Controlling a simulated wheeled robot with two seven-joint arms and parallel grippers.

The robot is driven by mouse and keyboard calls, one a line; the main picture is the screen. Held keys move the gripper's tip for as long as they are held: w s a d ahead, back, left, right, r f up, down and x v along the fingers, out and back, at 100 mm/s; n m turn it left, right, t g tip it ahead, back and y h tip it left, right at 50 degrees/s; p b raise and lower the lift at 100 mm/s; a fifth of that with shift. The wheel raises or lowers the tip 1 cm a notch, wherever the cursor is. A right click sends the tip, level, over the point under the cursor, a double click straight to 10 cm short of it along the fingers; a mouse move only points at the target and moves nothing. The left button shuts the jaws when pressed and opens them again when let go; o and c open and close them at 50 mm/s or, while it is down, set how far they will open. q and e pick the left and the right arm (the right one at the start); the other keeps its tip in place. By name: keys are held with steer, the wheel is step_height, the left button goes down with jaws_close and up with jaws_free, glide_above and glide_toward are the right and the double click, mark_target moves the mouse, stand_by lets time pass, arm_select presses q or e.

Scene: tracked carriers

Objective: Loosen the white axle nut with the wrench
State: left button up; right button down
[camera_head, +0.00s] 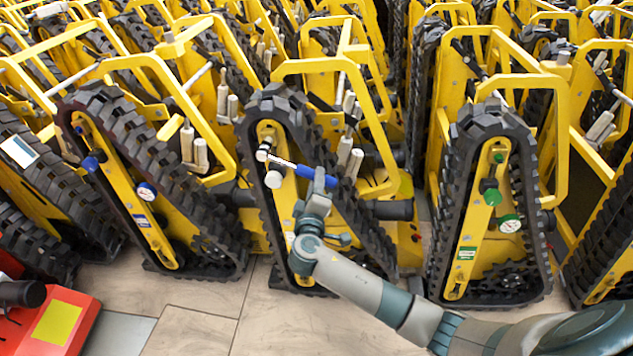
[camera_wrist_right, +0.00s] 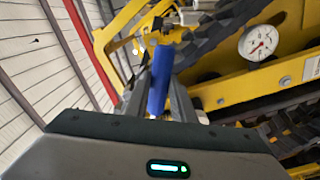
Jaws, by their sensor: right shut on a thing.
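The white axle nut (camera_head: 262,151) sits near the top of the middle carrier's yellow side plate (camera_head: 285,205). The wrench (camera_head: 305,170) has a blue handle and a pale shaft that reaches left to the nut; its head appears to be at the nut, but the exact fit is too small to tell. My right gripper (camera_head: 318,183) is shut on the blue handle, which also shows between its fingers in the right wrist view (camera_wrist_right: 160,80). A white dial gauge (camera_head: 273,179) is just below the nut and shows in the right wrist view (camera_wrist_right: 259,42). My left gripper is out of view.
Tracked carriers with blue fittings (camera_head: 146,191) and green fittings (camera_head: 490,190) stand close on either side. Yellow frames and black tracks crowd the back. A red surface with a yellow square (camera_head: 57,322) is at lower left. Bare floor (camera_head: 200,320) lies in front.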

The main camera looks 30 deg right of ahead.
steer(key=shift+r, duration=0.1)
stand_by(0.5)
steer(key=shift+w+d+b, duration=0.4)
steer(key=shift+w+d, duration=0.05)
steer(key=shift+w, duration=0.15)
stand_by(1.5)
stand_by(0.4)
steer(key=shift+w+d+b, duration=0.25)
steer(key=shift+w+b, duration=0.1)
steer(key=shift+b, duration=0.1)
stand_by(1.1)
steer(key=c, duration=2.1)
jaws_free()
jaws_close()
